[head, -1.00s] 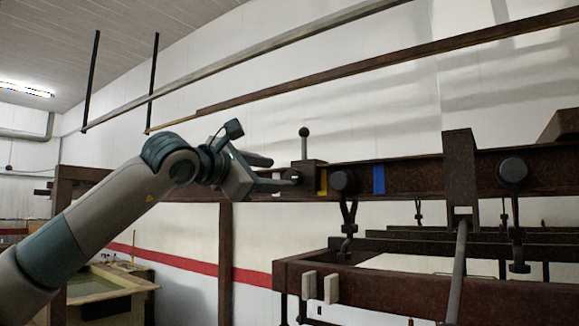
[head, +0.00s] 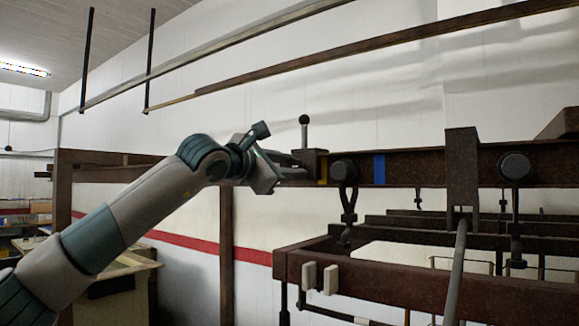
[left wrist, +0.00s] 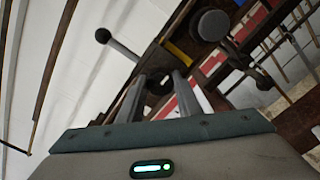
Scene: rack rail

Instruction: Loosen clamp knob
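The clamp block (head: 313,165) sits on the brown rail (head: 420,172), left of a yellow band. A lever with a dark ball end (head: 304,120) rises from it and also shows in the left wrist view (left wrist: 103,36). My left gripper (head: 298,166) is at the block's left side. In the left wrist view its two fingers (left wrist: 159,82) stand apart on either side of a dark round knob (left wrist: 157,84). I cannot tell whether they touch it. In the head view the gripper hides the knob. My right gripper is out of view.
Right of the clamp, a round black knob (head: 343,171) with a hanging hook sits on the rail, then a blue band (head: 379,168), a brown bracket (head: 461,165) and another black knob (head: 514,166). A brown frame (head: 420,284) stands below. Long bars hang above.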

